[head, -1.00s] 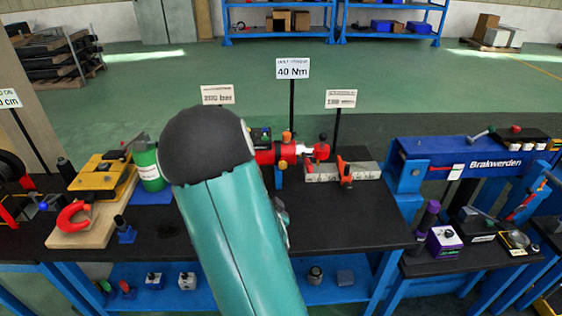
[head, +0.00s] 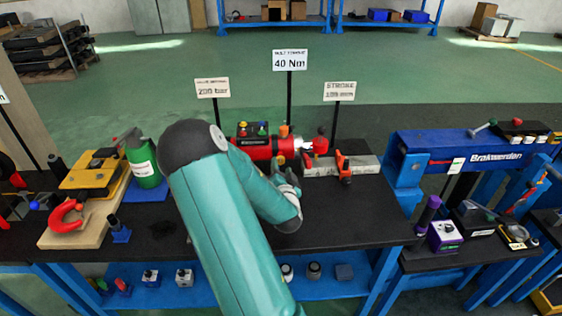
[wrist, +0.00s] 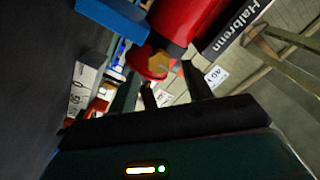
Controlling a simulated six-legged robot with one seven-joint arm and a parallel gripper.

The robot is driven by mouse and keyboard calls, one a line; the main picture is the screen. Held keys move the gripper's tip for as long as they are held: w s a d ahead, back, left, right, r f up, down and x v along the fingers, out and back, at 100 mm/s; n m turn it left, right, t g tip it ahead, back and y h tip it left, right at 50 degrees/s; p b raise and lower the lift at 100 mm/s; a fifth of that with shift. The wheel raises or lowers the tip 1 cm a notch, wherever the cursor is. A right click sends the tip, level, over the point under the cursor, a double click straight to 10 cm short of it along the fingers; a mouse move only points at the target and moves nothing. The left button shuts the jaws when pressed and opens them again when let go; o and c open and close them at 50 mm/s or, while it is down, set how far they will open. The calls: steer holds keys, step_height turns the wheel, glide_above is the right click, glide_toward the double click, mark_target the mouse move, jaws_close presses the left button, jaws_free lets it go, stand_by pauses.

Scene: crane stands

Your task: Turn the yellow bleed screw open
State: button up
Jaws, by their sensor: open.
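A yellow hex-headed part (wrist: 158,63), which looks like the bleed screw, sits at the end of a red cylinder (wrist: 182,22) in the wrist view. In the head view the red cylinder (head: 262,151) lies on the black bench, with an orange-yellow knob (head: 284,130) on top; I cannot tell if this is the same part. My gripper (wrist: 160,88) is open, its two dark fingers apart and pointing towards the yellow part, with no visible contact. In the head view my gripper (head: 286,177) is just in front of the cylinder, partly hidden by my arm.
A grey block with a red clamp (head: 344,168) lies right of the cylinder. A green bottle (head: 144,165) and a yellow unit (head: 96,172) stand left. Sign posts (head: 290,60) rise behind.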

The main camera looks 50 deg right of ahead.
mark_target(281, 161)
steer(key=x, duration=0.4)
steer(key=shift+w+d, duration=0.1)
steer(key=shift+w, duration=0.05)
steer(key=c, duration=1)
